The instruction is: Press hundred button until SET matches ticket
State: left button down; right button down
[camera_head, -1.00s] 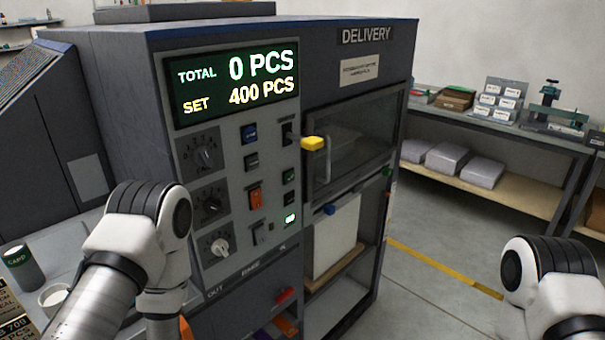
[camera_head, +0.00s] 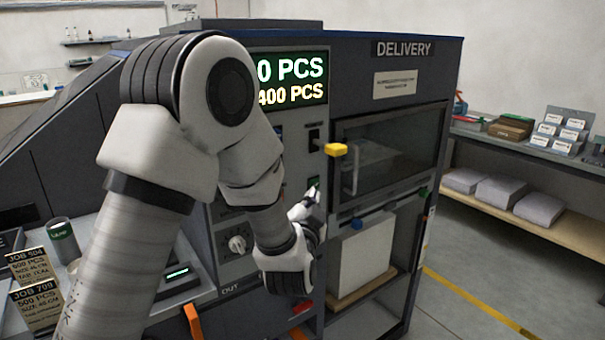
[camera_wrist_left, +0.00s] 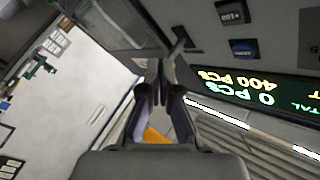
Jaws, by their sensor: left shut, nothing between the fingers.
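The machine's display (camera_head: 291,80) shows 0 PCS on its upper line and 400 PCS below; the wrist view (camera_wrist_left: 262,90) shows it upside down, with 400 PCS readable. Two tickets stand at lower left: one reads JOB 504 (camera_head: 33,268) and one JOB 709 (camera_head: 38,303), both apparently 500 PCS. My left gripper (camera_head: 312,200) is shut and empty in front of the panel. Its closed fingertips also show in the wrist view (camera_wrist_left: 161,72). That view shows a blue button (camera_wrist_left: 243,48) and a dark button (camera_wrist_left: 232,12), labels unclear. My left arm hides most panel buttons in the head view.
A knob (camera_head: 238,243) is below. A shelf (camera_head: 530,210) with wrapped stacks stands at right, across free floor.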

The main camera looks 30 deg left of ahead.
pick_arm(q)
jog(key=w+a+r+p, duration=0.1)
jog(key=w+a+r, duration=0.1)
jog(key=a, duration=0.7)
jog(key=shift+w+r+t, duration=0.3)
jog(key=shift+w+r, duration=0.1)
jog(key=shift+r, duration=0.25)
jog(key=shift+n, duration=0.3)
dwell(0.9)
jog(key=shift+w+a+p, duration=0.15)
jog(key=shift+a+p, duration=0.15)
jog(key=shift+a, duration=0.15)
jog(key=shift+w+a+r, duration=0.1)
jog(key=shift+w+a, duration=0.05)
jog(key=shift+a, duration=0.25)
dwell(0.6)
jog(key=shift+d, duration=0.1)
jog(key=shift+s+d, duration=0.35)
jog(key=shift+d, duration=0.4)
